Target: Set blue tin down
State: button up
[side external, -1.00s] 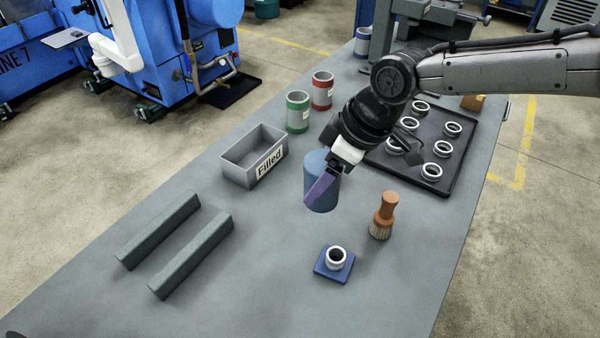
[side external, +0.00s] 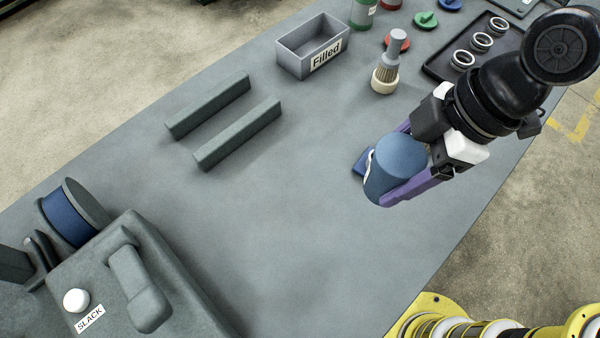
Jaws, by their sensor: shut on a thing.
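The blue tin (side external: 402,160) is at the right of the side view, tilted in the picture. My gripper (side external: 392,166) is shut on it, with one purple finger along its near side and the other at its far side. The tin covers part of a small blue pad (side external: 361,162) on the bench. A white patch shows at the tin's left edge; I cannot tell whether it is a label or a ring. I cannot tell whether the tin's base touches the bench (side external: 300,210).
A black tray (side external: 437,68) holds rings. A grey machine marked SLACK (side external: 165,262) is at lower left. The middle of the bench is clear.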

jog(key=w+a+f, duration=0.2)
jog(key=a+f, duration=0.1)
jog(key=a, duration=0.1)
jog(key=w+a+f, duration=0.3)
jog(key=a, duration=0.1)
jog(key=w+a+f, duration=0.2)
jog(key=a+f, duration=0.2)
jog(key=shift+w, duration=0.15)
jog(key=shift+f, duration=1.35)
jog(key=shift+f, duration=0.2)
jog(key=o, duration=1.5)
jog(key=v, duration=1.2)
jog(key=shift+d, duration=0.15)
